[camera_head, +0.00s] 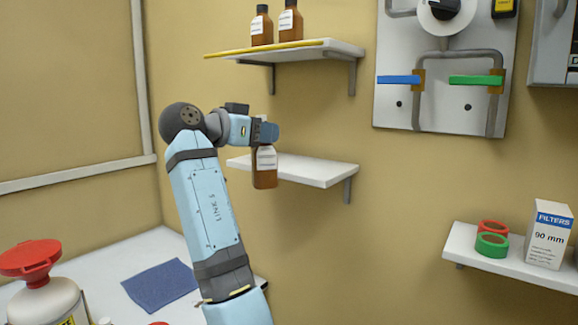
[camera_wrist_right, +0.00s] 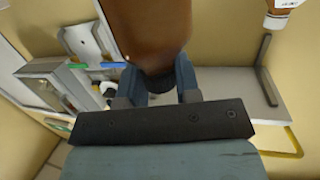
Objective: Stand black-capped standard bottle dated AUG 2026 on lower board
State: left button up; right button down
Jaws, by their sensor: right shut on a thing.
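My right gripper (camera_head: 264,133) is shut on the neck end of a brown bottle (camera_head: 265,178) with a white label. The bottle hangs upright, in front of the left part of the lower board (camera_head: 322,171) in the head view. Its base shows a little below the board's front edge, so it seems nearer to me than the board. The label's date is too small to read. In the right wrist view the bottle's brown body (camera_wrist_right: 155,30) rises between the fingers (camera_wrist_right: 158,95), with its dark cap at the jaws. My left gripper is not in view.
The lower board's visible top is clear. A wall panel with valves (camera_head: 445,80) hangs at right. A shelf below holds tape rolls (camera_head: 492,240) and a filter box (camera_head: 548,235).

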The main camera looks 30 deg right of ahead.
jog(key=s+a+r+m+g, duration=0.2)
jog(key=s+a+r+g, duration=0.15)
jog(key=r, duration=0.45)
jog(key=w+d+p, duration=0.2)
jog(key=w+d, duration=0.2)
jog(key=d, duration=0.5)
jog(key=w+d+p, duration=0.2)
jog(key=w+d, duration=0.1)
jog(key=d, duration=0.7)
notch_tip(320, 180, down, 7)
jog(key=p, duration=0.1)
jog(key=shift+r+t+p, duration=0.2)
jog(key=shift+t+p, duration=0.1)
jog(key=shift+t, duration=0.05)
jog(key=shift+a, duration=0.1)
jog(key=c, duration=0.8)
grip_release()
jog(key=shift+f, duration=0.15)
